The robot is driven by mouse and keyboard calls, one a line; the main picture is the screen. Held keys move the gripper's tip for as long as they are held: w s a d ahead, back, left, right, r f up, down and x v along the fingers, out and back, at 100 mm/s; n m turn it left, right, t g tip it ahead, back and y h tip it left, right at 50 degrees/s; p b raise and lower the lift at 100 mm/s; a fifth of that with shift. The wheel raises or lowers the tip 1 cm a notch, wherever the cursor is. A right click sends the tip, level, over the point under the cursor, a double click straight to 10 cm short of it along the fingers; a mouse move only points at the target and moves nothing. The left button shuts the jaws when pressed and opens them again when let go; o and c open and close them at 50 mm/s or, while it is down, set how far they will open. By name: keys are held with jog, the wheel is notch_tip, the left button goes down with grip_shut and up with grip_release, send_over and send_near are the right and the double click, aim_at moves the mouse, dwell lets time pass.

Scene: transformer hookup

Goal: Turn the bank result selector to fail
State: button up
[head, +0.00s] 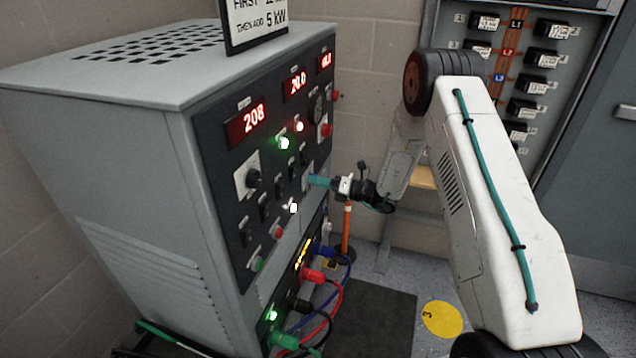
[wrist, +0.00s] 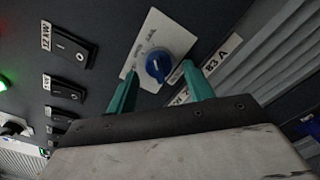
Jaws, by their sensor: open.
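A blue rotary knob (wrist: 158,67) sits on a white label plate (wrist: 139,84) in the wrist view; it appears to be the bank result selector. A pale mark shows on the knob, but the plate's small words are too blurred to read, so its setting is unclear. My gripper (wrist: 159,72) is open, its teal fingertips on either side of the knob; I cannot tell whether they touch it. In the head view my gripper (head: 319,181) is at the right part of the grey cabinet's front panel (head: 228,165), and the knob is hidden there.
Several black rocker switches (wrist: 72,46) lie left of the knob in the wrist view. A black knob (head: 254,179), lit displays (head: 254,121) and a red button (head: 326,129) share the panel. Coloured cables (head: 331,300) hang below. A labelled breaker board (head: 520,70) stands behind my arm.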

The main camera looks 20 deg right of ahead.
jog(key=v, duration=0.7)
jog(key=shift+d, duration=0.1)
jog(key=s+a+f+n+g, duration=0.1)
jog(key=s+a+n+g, duration=0.25)
jog(key=s+n, duration=0.25)
jog(key=s+a+r+n+g+h, duration=0.2)
jog(key=s+a+r+n+g, duration=0.1)
jog(key=s+r+n+g, duration=0.8)
jog(key=s+d+r+n+t+h, duration=0.2)
jog(key=s+r+n+h, duration=0.4)
jog(key=s, duration=0.7)
jog(key=s+d+r+n+t+h, duration=0.1)
jog(key=s+r+n+t+h, duration=0.2)
jog(key=s+r+n+h, duration=0.3)
jog(key=s+r+n, duration=0.5)
jog(key=s+r, duration=0.1)
jog(key=s, duration=0.2)
jog(key=shift+d+h, duration=0.3)
jog(key=shift+d, duration=0.05)
